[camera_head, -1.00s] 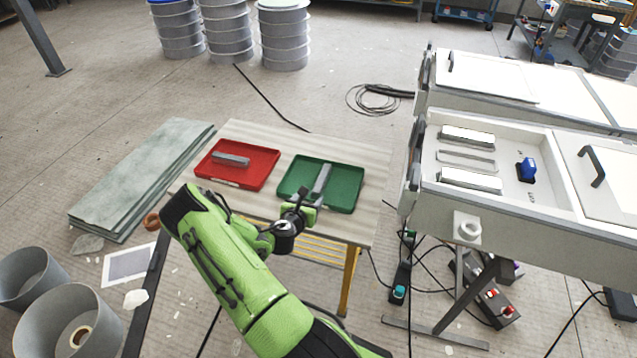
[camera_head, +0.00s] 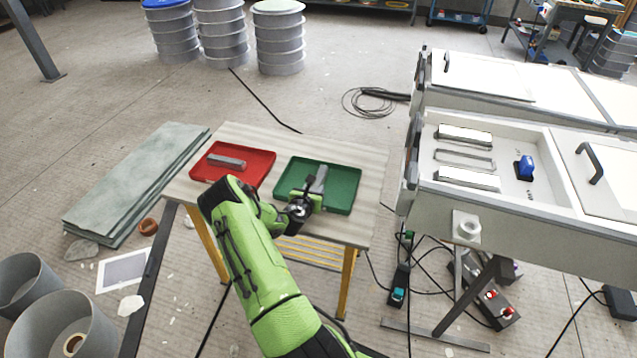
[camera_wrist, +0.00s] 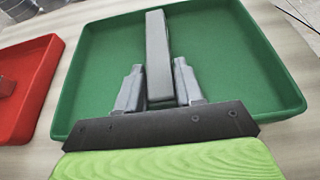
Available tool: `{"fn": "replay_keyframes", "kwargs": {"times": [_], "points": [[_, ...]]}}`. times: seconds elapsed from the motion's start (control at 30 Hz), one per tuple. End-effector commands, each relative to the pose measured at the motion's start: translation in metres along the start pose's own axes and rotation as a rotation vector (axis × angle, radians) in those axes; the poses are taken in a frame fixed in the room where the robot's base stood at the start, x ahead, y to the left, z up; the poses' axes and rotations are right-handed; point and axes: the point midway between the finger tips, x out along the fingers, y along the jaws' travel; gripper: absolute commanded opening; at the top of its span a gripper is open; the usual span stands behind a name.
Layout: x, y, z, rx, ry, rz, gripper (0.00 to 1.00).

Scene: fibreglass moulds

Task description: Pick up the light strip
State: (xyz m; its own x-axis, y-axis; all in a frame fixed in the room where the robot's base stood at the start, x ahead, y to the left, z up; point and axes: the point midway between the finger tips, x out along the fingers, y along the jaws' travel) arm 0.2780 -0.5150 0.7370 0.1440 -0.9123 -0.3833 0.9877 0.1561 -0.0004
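A light grey strip (camera_head: 320,178) lies in the green tray (camera_head: 346,200), its length pointing away from me. In the wrist view the strip (camera_wrist: 157,40) runs up the middle, over the tray (camera_wrist: 230,60). My gripper (camera_head: 309,190) is over the front half of the green tray. In the wrist view my gripper (camera_wrist: 158,75) is open, one finger on each side of the strip's near end. Small gaps seem to show beside the strip; contact is not clear. The strip's near end is partly hidden by the gripper.
A second grey strip (camera_head: 227,161) lies in the red tray (camera_head: 262,170) to the left. Both trays are on a wooden table (camera_head: 335,231). A white machine (camera_head: 500,205) with open compartments stands close on the right. Stacked slabs (camera_head: 140,180) lie at the left.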

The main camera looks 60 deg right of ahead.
Motion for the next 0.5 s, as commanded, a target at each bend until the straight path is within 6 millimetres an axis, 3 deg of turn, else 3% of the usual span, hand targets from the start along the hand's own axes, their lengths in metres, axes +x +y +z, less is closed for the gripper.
{"fn": "replay_keyframes", "kwargs": {"times": [0.03,0.17,0.5], "points": [[-0.0001,0.0001,0.0001,0.0,0.0,0.0,0.22],[-0.0002,0.0001,0.0001,0.0,0.0,0.0,0.03],[-0.0036,0.0004,0.0097,0.0,-0.003,0.001,0.03]]}}
